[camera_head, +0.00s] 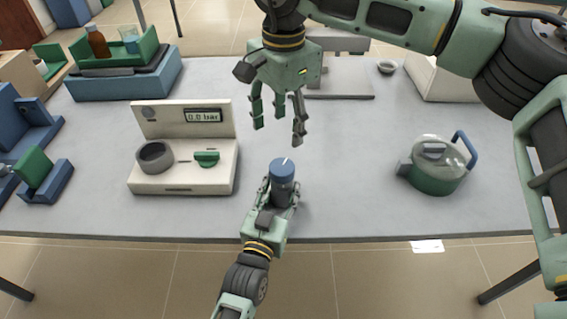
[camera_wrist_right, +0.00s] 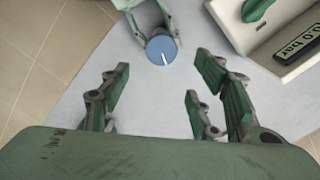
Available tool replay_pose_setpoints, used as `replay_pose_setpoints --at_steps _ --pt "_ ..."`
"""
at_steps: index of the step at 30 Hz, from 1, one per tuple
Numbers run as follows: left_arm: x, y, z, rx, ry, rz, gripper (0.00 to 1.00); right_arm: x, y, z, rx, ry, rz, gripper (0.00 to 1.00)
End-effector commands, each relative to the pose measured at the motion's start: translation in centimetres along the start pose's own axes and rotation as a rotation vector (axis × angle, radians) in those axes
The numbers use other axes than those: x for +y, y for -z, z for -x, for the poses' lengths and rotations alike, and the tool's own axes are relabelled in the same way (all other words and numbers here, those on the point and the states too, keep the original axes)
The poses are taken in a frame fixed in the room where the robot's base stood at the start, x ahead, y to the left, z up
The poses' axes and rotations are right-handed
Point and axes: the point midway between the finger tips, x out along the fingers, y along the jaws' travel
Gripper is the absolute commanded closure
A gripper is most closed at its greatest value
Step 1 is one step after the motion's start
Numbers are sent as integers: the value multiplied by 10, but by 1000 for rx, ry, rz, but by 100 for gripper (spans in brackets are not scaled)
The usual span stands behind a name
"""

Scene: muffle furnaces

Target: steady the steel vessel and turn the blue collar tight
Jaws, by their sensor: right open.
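The steel vessel (camera_head: 282,198) stands upright near the table's front edge, a dark grey body under the blue collar (camera_head: 283,170). The collar has a white line on top and also shows in the right wrist view (camera_wrist_right: 160,50). My left gripper (camera_head: 281,191) is shut around the vessel's body from the front, a finger on each side, below the collar. My right gripper (camera_head: 278,125) hangs above and behind the collar, fingers pointing down. It is open and empty, apart from the collar. In the right wrist view the collar lies beyond the fingers, above the gap between them.
A pressure station (camera_head: 184,180) with a grey ring, a green handle and a 0.0 bar display stands left of the vessel. A green pot (camera_head: 436,178) with a clear lid stands to the right. Blue holders (camera_head: 45,190) are at the far left.

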Motion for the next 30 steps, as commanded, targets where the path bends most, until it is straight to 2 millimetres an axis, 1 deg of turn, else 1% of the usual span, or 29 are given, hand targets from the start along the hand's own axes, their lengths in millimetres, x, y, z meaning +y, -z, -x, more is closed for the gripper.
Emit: replay_pose_setpoints --at_steps 5,12,15,18,21,24,30 --pt "0 0 0 0 -1 0 100 2 1 -21 10 -9 9 43" --pt "1 0 0 0 -1 1 100 2 1 -69 7 -9 7 43" --pt "1 0 0 0 -1 1 100 2 1 -88 7 -8 6 43" --pt "1 0 0 0 -1 1 100 2 1 -102 6 -7 5 43" --pt "1 0 0 0 -1 1 100 2 1 -112 7 -6 5 43" --pt "1 0 0 0 -1 1 100 2 1 -117 7 -4 5 43" --pt "1 0 0 0 -1 1 100 2 1 -119 7 -4 5 43"
